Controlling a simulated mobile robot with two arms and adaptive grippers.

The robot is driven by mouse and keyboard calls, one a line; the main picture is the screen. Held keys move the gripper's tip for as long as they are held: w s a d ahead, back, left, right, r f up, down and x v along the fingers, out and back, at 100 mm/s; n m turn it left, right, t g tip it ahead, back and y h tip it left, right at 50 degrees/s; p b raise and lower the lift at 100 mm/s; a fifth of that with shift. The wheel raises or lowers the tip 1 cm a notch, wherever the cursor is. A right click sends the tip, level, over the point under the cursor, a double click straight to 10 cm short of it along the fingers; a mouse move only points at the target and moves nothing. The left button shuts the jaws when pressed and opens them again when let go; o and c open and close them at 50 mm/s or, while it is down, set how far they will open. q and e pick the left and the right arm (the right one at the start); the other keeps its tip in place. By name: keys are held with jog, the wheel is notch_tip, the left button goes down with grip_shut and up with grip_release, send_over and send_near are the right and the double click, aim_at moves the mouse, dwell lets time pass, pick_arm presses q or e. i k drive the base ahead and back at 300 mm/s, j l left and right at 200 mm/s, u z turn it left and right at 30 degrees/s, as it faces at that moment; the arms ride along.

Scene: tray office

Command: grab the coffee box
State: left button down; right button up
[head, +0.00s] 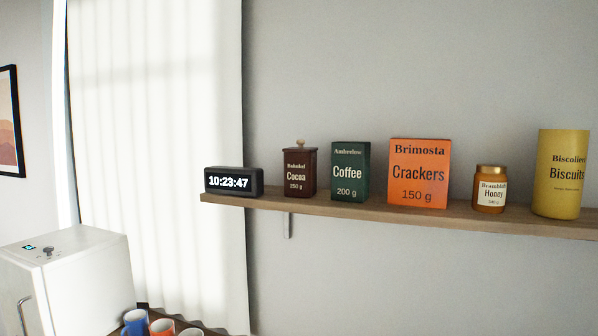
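The coffee box (350,172) is a dark green upright box with white lettering reading "Coffee 200 g". It stands on the wooden wall shelf (400,213) in the head view, between the brown cocoa box (300,172) and the orange crackers box (418,174). Small gaps show on both sides of it. Neither of my grippers is in view.
A black digital clock (233,181) sits at the shelf's left end. A honey jar (490,189) and a yellow biscuits tin (561,174) stand to the right. Below left are a white appliance (75,280) and several mugs (135,322). A pale curtain (160,150) hangs left.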

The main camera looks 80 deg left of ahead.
aim_at(350, 169)
jog(key=u, duration=2.05)
